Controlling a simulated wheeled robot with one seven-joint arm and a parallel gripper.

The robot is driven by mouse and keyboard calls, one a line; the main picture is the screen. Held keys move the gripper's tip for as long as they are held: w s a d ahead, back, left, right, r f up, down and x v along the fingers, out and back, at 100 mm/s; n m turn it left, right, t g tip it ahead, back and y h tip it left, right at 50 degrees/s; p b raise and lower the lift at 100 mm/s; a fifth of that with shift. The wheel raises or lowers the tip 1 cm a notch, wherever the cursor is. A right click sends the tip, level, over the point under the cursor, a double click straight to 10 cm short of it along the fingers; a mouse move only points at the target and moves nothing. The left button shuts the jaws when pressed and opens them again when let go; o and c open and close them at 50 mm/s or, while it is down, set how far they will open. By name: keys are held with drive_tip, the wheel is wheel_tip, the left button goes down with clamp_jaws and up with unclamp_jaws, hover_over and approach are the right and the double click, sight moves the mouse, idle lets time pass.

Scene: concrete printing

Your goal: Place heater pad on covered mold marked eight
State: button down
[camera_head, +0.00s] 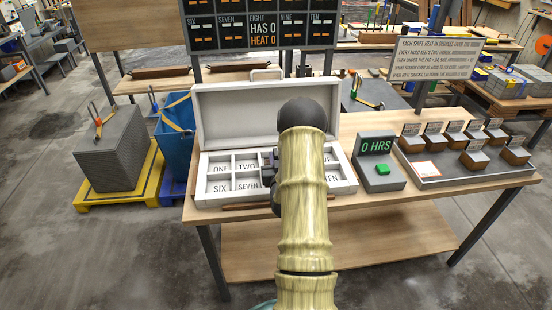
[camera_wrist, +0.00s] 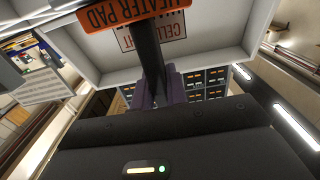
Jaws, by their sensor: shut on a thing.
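My gripper (camera_wrist: 165,88) is shut on the heater pad (camera_wrist: 122,12), an orange-labelled piece with a dark bar between the fingers. In the head view my gripper (camera_head: 268,172) is over the open white box (camera_head: 225,140), mostly behind my own arm. The box's cells read ONE, TWO, SIX, SEVEN and TEN; the middle cells, where EIGHT would be, are hidden by my arm. I cannot make out a mold marked eight. Whether the pad touches anything below cannot be told.
A grey timer (camera_head: 379,160) with a green button reads 0 HRS. Right of it a tray (camera_head: 432,180) holds several small tagged blocks. A dark board (camera_head: 262,25) behind reads EIGHT HAS 0 HEAT 0. The raised lid (camera_head: 225,105) stands behind the cells. A blue bin (camera_head: 177,130) stands left.

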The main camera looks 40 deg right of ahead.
drive_tip(key=shift+d, duration=0.1)
drive_tip(key=c, duration=1.4)
unclamp_jaws()
drive_tip(key=b+v, duration=0.3)
drive_tip(key=v, duration=0.9)
